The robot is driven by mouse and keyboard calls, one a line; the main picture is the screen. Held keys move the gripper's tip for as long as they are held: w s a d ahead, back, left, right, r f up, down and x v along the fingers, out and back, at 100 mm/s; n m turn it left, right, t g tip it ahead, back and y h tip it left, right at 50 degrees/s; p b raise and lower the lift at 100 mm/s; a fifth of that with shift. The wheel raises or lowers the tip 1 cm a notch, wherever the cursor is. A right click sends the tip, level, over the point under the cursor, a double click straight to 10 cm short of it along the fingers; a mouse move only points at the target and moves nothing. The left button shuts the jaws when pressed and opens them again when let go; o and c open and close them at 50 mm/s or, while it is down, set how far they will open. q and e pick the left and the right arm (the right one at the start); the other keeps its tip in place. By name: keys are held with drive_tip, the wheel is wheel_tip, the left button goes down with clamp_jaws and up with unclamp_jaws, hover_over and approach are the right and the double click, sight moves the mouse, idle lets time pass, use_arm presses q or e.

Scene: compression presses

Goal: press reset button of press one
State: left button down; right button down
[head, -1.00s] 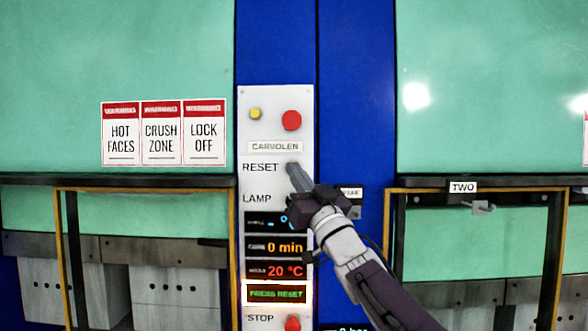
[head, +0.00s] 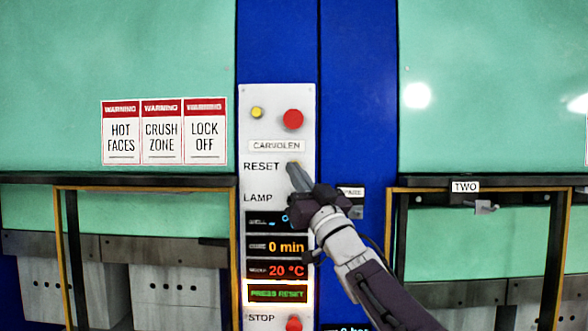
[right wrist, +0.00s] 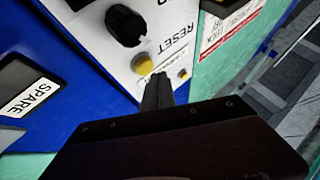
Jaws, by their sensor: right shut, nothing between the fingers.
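The white control panel (head: 277,100) carries a RESET label (head: 261,167) in the head view. My right gripper (head: 296,172) is shut and empty, its tip just right of that label and covering most of the button there. In the right wrist view the yellow reset button (right wrist: 144,65) shows beside the RESET lettering. The shut fingertips (right wrist: 158,88) are close beside the button in that view; I cannot tell whether they touch it. The display (head: 277,294) reads PRESS RESET in green. My left gripper is not in view.
A red button (head: 293,119) and a small yellow one (head: 256,113) sit higher on the panel. A black knob (right wrist: 125,25) is near the reset button. A red STOP button (head: 294,324) is at the bottom. A ledge marked TWO (head: 465,187) is at right.

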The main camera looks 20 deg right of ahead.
idle(0.4)
drive_tip(key=shift+w+d, duration=0.15)
drive_tip(key=shift+w, duration=0.3)
drive_tip(key=shift+w+d+p, duration=0.1)
drive_tip(key=shift+w+p, duration=0.35)
drive_tip(key=shift+p, duration=0.05)
idle(0.6)
drive_tip(key=shift+s, duration=0.1)
drive_tip(key=shift+s+a+b, duration=0.25)
drive_tip(key=shift+s+b, duration=0.45)
drive_tip(key=shift+s, duration=0.1)
